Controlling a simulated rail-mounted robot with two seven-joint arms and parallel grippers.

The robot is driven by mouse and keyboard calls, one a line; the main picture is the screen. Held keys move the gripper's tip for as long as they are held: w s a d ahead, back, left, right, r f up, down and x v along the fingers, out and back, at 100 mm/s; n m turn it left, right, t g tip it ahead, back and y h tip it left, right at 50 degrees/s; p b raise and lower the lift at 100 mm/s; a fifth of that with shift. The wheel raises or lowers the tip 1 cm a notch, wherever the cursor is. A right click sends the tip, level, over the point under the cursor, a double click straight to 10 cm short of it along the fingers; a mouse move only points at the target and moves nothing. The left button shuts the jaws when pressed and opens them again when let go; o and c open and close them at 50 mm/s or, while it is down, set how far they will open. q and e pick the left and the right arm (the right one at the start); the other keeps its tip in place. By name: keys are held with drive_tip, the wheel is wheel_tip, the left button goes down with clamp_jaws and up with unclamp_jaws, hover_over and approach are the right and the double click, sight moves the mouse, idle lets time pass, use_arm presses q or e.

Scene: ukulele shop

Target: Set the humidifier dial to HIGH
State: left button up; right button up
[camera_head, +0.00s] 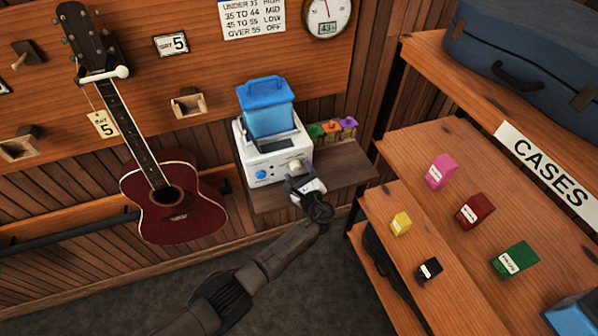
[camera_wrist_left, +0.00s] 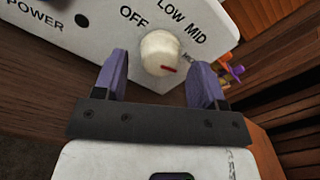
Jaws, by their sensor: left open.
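The white humidifier (camera_head: 272,163) with a blue tank (camera_head: 267,108) stands on a small wooden shelf against the wall. Its cream dial (camera_wrist_left: 160,53) has a red mark pointing to the lower right in the left wrist view. OFF, LOW and MID are readable around it; a further label beside the right finger is mostly hidden. My left gripper (camera_wrist_left: 160,70) is open, with its purple fingers on either side of the dial. Whether they touch it I cannot tell. In the head view the left gripper (camera_head: 297,181) is just below the dial (camera_head: 296,166). My right gripper is not in view.
A red guitar (camera_head: 172,200) hangs to the left. A shelf (camera_head: 470,150) with small boxes stands to the right. A chart (camera_head: 252,18) and round gauge (camera_head: 327,14) hang above.

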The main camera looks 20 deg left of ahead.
use_arm(q)
drive_tip(key=p+v, duration=0.1)
drive_tip(key=v, duration=1.2)
